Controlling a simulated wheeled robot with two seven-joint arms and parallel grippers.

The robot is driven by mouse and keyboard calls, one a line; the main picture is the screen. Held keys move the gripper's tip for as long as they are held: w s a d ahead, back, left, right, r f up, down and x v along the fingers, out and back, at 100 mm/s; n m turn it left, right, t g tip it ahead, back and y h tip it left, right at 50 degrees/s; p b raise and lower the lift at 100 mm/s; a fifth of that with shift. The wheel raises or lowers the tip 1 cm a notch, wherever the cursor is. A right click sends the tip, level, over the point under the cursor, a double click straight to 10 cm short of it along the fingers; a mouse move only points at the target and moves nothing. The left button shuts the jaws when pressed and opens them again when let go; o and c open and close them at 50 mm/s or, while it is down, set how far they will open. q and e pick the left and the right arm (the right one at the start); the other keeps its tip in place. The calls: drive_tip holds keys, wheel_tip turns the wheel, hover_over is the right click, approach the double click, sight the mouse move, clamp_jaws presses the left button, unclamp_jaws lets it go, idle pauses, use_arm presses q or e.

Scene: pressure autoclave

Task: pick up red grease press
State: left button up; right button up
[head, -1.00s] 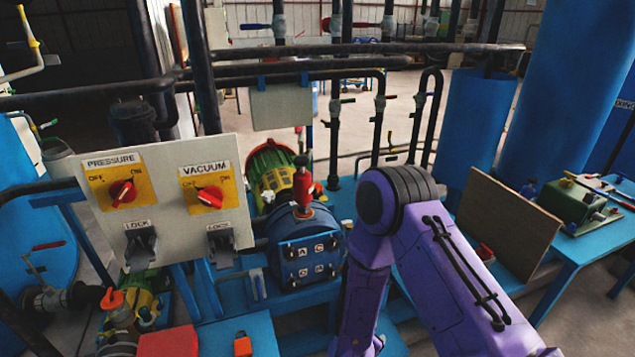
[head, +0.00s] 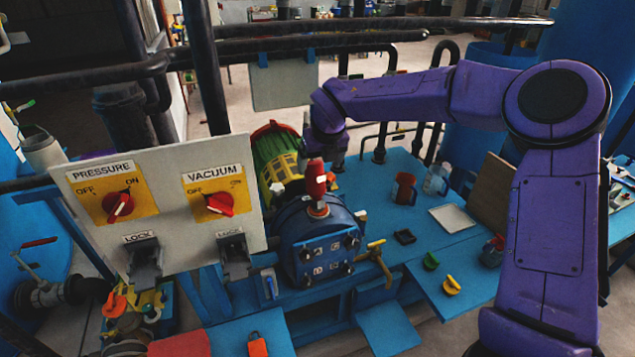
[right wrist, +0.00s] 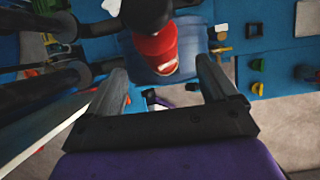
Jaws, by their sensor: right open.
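The red grease press (head: 316,180) stands upright on top of the round blue vessel (head: 318,237) in the middle of the head view. In the right wrist view the red press (right wrist: 155,52) shows a pale label and lies just beyond the fingertips, near the middle of the gap. My right gripper (right wrist: 161,72) is open and empty, its two dark fingers apart. In the head view my right wrist is just behind and above the press, and its fingers are mostly hidden. I cannot tell whether they touch the press. My left gripper is not in view.
A white panel (head: 160,200) with PRESSURE and VACUUM knobs stands to the left. Dark pipes (head: 300,42) cross behind. A green-yellow motor (head: 275,155) sits behind the vessel. The blue bench (head: 385,225) holds a red mug-like item (head: 404,188) and a clear bottle (head: 436,180).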

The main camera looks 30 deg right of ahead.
sight(316, 184)
drive_tip(key=shift+x, duration=0.85)
drive_tip(key=shift+a+f, duration=0.1)
drive_tip(key=shift+f, duration=0.25)
drive_tip(key=shift+s+f, duration=0.1)
drive_tip(key=shift+s, duration=0.05)
drive_tip(key=shift+f, duration=0.1)
drive_tip(key=c, duration=1.5)
drive_tip(key=shift+s, duration=0.1)
clamp_jaws()
drive_tip(key=shift+w, duration=0.3)
drive_tip(key=shift+s, duration=0.15)
